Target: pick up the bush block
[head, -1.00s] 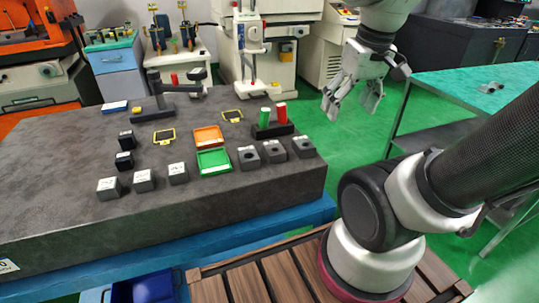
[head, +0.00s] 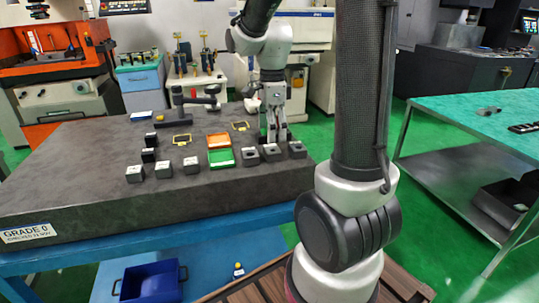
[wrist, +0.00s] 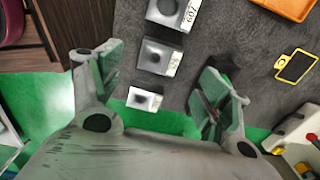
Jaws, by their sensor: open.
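I cannot tell from the labels which is the bush block. My gripper (head: 273,132) is open and empty, pointing down above the row. In the wrist view its fingers (wrist: 160,80) are wide apart, either side of the row's lower end.
The granite slab (head: 80,190) also bears an orange tray (head: 219,140), a green tray (head: 221,158), and several other labelled blocks (head: 163,169) to the left. The holder with red and green cylinders is mostly hidden behind my gripper. A green-topped table (head: 470,115) stands at right.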

